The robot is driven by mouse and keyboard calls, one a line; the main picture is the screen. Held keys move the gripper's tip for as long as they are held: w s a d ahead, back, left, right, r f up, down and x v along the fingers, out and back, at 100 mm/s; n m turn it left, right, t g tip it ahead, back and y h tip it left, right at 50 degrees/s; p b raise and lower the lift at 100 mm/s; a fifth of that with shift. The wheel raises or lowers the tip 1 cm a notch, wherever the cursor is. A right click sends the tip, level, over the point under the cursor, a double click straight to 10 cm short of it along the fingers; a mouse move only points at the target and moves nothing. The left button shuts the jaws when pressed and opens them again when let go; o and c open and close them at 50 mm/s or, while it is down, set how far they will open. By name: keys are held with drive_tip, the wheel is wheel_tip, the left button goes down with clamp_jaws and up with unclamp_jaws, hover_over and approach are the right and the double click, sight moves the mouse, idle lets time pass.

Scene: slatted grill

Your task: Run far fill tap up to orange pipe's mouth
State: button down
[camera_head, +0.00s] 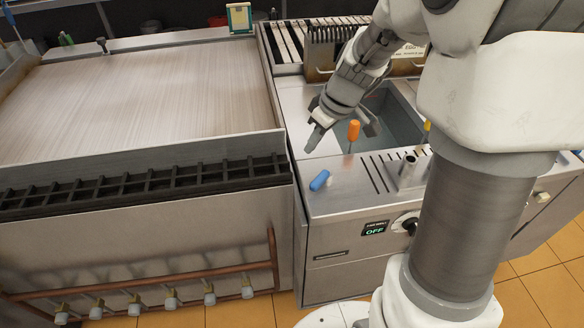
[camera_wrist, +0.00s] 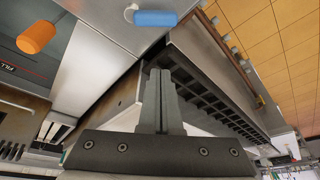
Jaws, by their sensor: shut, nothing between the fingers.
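An orange grip (camera_head: 353,131) stands upright on a thin stem at the near side of the sunken basin (camera_head: 399,122) in the head view. It also shows at upper left in the wrist view (camera_wrist: 36,38), near a dark strip marked FILL (camera_wrist: 8,68). A blue grip (camera_head: 319,181) lies tilted near the counter's front left corner; the wrist view shows it at top centre (camera_wrist: 155,18). My gripper (camera_head: 314,140) is shut and empty above the counter, left of the orange grip and apart from it. Its fingers show together in the wrist view (camera_wrist: 160,78). I cannot make out which part is the far fill tap.
A short metal pipe stub (camera_head: 408,166) and a yellow grip (camera_head: 427,125) stand right of the orange grip, partly close to my arm. A wide griddle (camera_head: 150,95) with a slatted front trough (camera_head: 150,185) lies left. A control panel reading OFF (camera_head: 375,229) is on the front.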

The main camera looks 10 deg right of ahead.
sight(322, 181)
drive_tip(key=shift+n, duration=0.4)
drive_tip(key=b+x, duration=0.1)
drive_tip(key=x, duration=0.9)
drive_tip(key=shift+w+f, duration=0.15)
drive_tip(key=shift+f, duration=0.1)
drive_tip(key=shift+s+d+r, duration=0.2)
drive_tip(key=shift+s+d, duration=0.3)
drive_tip(key=shift+s+d+r, duration=0.15)
drive_tip(key=shift+s+d, duration=0.75)
drive_tip(key=shift+s, duration=0.1)
drive_tip(key=shift+f, duration=0.1)
